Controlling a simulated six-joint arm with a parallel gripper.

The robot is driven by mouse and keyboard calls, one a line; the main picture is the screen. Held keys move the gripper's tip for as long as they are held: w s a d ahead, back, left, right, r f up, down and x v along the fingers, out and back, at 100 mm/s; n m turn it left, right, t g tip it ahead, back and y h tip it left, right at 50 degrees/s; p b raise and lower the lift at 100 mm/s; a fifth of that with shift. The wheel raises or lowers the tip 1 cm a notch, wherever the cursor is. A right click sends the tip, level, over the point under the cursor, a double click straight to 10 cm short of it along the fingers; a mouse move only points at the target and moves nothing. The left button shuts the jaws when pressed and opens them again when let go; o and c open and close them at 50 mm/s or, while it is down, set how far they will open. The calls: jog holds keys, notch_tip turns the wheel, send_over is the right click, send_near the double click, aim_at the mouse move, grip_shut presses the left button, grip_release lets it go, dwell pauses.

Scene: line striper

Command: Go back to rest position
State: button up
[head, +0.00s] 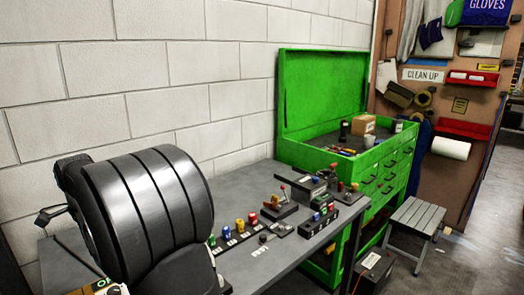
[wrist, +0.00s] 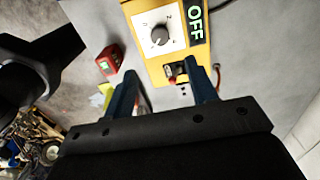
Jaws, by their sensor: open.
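My gripper (wrist: 163,70) shows in the wrist view as two dark blue fingers, spread apart with nothing held between them. Beyond the fingertips is a yellow control panel (wrist: 150,50) with a knob (wrist: 159,36) on a white dial plate and a black OFF label (wrist: 195,22). A small red-and-black switch (wrist: 176,70) on the panel appears between the fingers, close to the right one; I cannot tell whether they touch. In the head view a corner of the yellow panel (head: 78,292) shows at the bottom left. My gripper cannot be made out there.
A grey bench (head: 245,185) carries several coloured buttons and levers. A green tool chest (head: 300,153) with its lid up stands behind it. A grey stool (head: 416,215) and a black box (head: 373,270) are on the floor. A red box (wrist: 110,58) lies left of the panel.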

notch_tip(320, 180, down, 12)
jog(key=shift+f, duration=0.1)
dwell(0.5)
notch_tip(320, 180, up, 18)
notch_tip(320, 180, down, 18)
jog(key=shift+r, duration=0.1)
jog(key=n, duration=1.3)
jog(key=shift+n, duration=2.6)
